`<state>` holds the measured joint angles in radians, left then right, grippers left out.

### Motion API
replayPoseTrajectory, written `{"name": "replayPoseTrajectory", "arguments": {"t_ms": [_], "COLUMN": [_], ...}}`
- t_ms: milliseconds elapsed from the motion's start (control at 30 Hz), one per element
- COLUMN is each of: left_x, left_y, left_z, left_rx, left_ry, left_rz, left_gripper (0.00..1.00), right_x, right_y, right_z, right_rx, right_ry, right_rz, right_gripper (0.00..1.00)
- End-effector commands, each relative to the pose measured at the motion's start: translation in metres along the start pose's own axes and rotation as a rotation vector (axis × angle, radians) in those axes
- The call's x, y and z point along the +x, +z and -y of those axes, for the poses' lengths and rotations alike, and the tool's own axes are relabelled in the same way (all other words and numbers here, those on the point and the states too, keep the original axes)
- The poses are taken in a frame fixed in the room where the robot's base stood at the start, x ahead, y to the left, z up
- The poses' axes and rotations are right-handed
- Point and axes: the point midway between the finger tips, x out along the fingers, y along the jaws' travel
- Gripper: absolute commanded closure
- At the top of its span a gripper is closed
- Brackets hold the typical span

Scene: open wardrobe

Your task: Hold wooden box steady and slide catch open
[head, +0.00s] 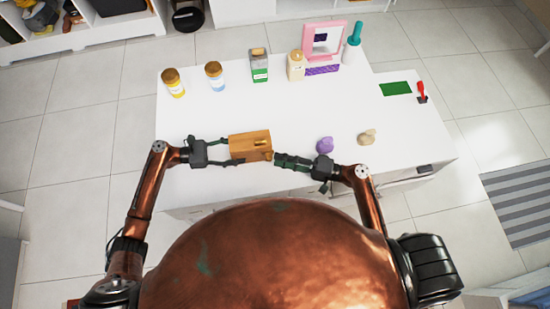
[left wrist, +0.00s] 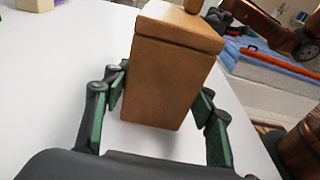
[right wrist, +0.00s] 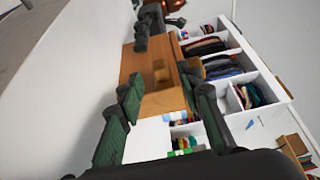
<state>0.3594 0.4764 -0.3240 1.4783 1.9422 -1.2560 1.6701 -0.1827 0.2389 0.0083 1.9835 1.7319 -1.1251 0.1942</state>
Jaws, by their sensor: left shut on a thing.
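A wooden box (head: 243,149) sits at the front of the white table, with a small brass-coloured catch (head: 260,143) on its top. My left gripper (head: 231,151) is shut on the box's left end. In the left wrist view its green-padded fingers lie along both sides of the box (left wrist: 170,80). My right gripper (head: 277,157) is at the box's right end. In the right wrist view its fingers (right wrist: 168,100) are spread apart, with the box (right wrist: 150,62) beyond them and nothing held between. I cannot tell whether a fingertip touches the box.
A purple object (head: 324,145) and a beige object (head: 367,137) lie right of the box, near my right arm. Two jars (head: 173,84), a green-and-white carton (head: 259,68), a beige bottle (head: 296,66) and a pink frame (head: 310,35) stand farther back. The table's middle is clear.

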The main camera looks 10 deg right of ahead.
Motion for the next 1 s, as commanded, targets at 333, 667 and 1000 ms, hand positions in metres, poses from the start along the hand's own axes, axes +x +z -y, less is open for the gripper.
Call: {"name": "replayPoseTrajectory", "arguments": {"t_ms": [333, 667, 1000], "left_x": [0.0, 0.0, 0.0], "left_y": [-0.002, -0.002, -0.002], "left_z": [0.001, 0.001, 0.001], "left_rx": [-0.001, -0.001, -0.001], "left_ry": [-0.003, -0.003, -0.003], "left_rz": [-0.003, -0.003, -0.003], "left_gripper": [0.68, 0.68, 0.68], "right_x": [-0.07, -0.09, -0.09], "right_y": [0.0, 0.0, 0.0], "right_z": [-0.001, 0.0, 0.0], "right_rx": [-0.001, -0.001, -0.001], "right_ry": [0.003, 0.0, 0.001], "right_rz": [0.0, 0.001, 0.001], "right_gripper": [0.67, 0.67, 0.67]}}
